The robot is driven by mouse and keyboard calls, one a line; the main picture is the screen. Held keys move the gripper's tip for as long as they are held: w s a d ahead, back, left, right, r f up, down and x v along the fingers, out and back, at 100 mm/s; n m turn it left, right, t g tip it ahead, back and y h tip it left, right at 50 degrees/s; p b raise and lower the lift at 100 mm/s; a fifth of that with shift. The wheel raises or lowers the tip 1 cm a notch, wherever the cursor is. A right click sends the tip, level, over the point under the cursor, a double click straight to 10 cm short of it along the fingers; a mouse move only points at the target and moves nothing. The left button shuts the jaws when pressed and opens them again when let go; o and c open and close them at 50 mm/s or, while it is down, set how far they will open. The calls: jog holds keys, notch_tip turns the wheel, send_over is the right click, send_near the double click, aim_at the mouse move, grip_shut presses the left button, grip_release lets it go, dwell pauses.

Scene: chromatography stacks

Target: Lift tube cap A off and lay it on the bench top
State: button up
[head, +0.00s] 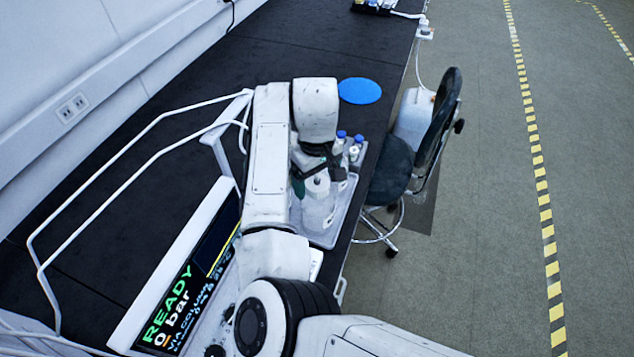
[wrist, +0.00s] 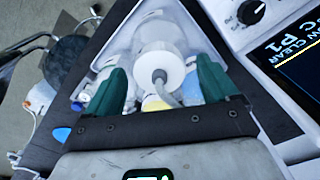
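My gripper (wrist: 160,88) is open in the wrist view, its two green fingers spread apart. A white round cap with a grey tube (wrist: 168,68) on a clear bottle lies between and beyond the fingers, with a gap on both sides. A yellow-topped item (wrist: 156,103) shows partly, nearer to the palm. I read no letter A, so I cannot tell which of these is tube cap A. In the head view my gripper (head: 312,180) is over the bottle tray, and a white-capped bottle (head: 318,184) stands below it. The arm hides part of the tray.
The grey tray (head: 338,222) sits on the black bench top (head: 290,40), with blue-capped bottles (head: 356,150) at its far end. A blue disc (head: 360,91) lies beyond it on clear bench. The instrument with a READY screen (head: 180,310) stands left. A chair (head: 440,120) is at right.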

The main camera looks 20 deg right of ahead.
jog(key=c, duration=1.1)
jog(key=shift+r, duration=0.1)
jog(key=shift+r, duration=0.5)
jog(key=shift+s+d+r+p, duration=0.55)
jog(key=shift+s+r+p, duration=0.4)
jog(key=shift+s+r, duration=1.55)
jog(key=shift+s+d+r+p, duration=0.5)
jog(key=shift+s+r+p, duration=0.4)
jog(key=shift+s+r, duration=1.55)
jog(key=shift+s+d+r+p, duration=0.55)
jog(key=shift+s+r+p, duration=0.4)
jog(key=shift+s+r, duration=1.5)
jog(key=shift+w+r, duration=0.5)
jog(key=shift+w, duration=0.1)
